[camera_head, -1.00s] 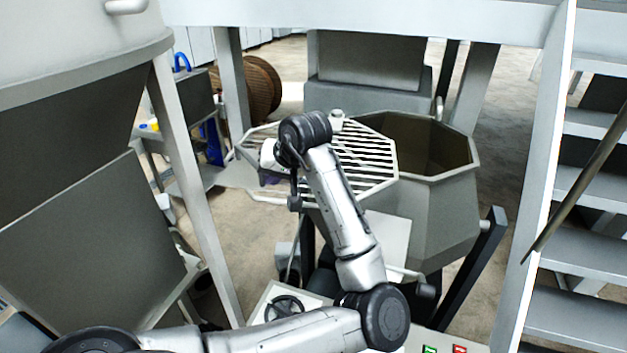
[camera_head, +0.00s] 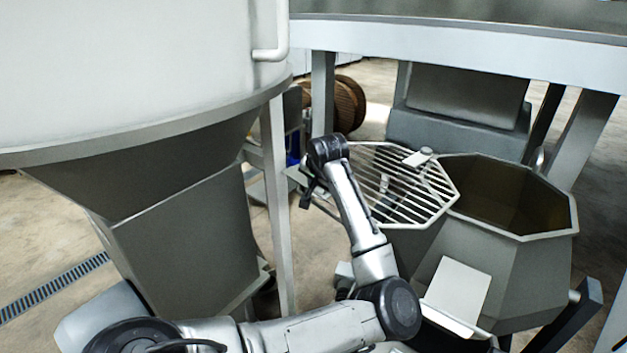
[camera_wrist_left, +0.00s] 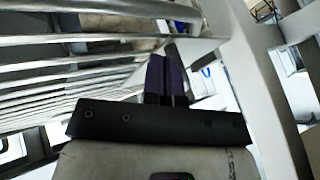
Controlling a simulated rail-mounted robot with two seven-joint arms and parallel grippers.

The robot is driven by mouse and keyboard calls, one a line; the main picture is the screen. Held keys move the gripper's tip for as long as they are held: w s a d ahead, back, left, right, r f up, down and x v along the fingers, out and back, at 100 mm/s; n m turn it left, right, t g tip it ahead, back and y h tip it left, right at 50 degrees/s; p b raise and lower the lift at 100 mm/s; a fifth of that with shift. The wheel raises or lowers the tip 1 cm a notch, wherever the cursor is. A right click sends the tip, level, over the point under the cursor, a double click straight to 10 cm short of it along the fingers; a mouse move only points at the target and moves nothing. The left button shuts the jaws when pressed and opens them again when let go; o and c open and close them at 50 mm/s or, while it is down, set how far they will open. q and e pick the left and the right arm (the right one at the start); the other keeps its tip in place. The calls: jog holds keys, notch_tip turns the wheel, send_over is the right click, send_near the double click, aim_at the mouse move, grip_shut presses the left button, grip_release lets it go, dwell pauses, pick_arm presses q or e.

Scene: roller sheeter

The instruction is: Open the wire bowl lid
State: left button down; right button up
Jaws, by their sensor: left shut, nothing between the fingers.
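The wire bowl lid (camera_head: 405,192) is a pale grating of parallel bars in an angular frame. In the head view it lies to the left of the octagonal grey bowl (camera_head: 540,265), its right edge by the bowl's rim. The bowl's mouth is uncovered. My left gripper (camera_head: 306,192) is at the lid's left edge, its fingers small and dark in this view. In the left wrist view the dark fingers (camera_wrist_left: 167,80) are together and empty, close to the lid's bars (camera_wrist_left: 75,65); contact cannot be told. My right gripper is not in view.
A large grey hopper (camera_head: 130,80) stands at the left, with a support post (camera_head: 277,200) close to my left arm. A frame beam (camera_head: 450,45) crosses above the bowl. A brown cable drum (camera_head: 348,105) is behind. Open floor (camera_head: 60,240) lies at the far left.

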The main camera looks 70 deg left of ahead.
pick_arm(q)
jog(key=shift+w+d, duration=0.1)
jog(key=shift+d, duration=0.05)
jog(key=shift+w+d+r+p, duration=0.1)
jog(key=shift+w+d+p, duration=0.15)
jog(key=shift+p, duration=0.1)
jog(key=d, duration=0.1)
jog(key=w+d, duration=0.1)
jog(key=d+p, duration=0.1)
jog(key=shift+w+d+r, duration=0.2)
jog(key=shift+w+r, duration=0.15)
jog(key=shift+w, duration=0.05)
jog(key=v, duration=0.8)
jog(key=shift+r+b, duration=0.4)
jog(key=shift+d, duration=0.15)
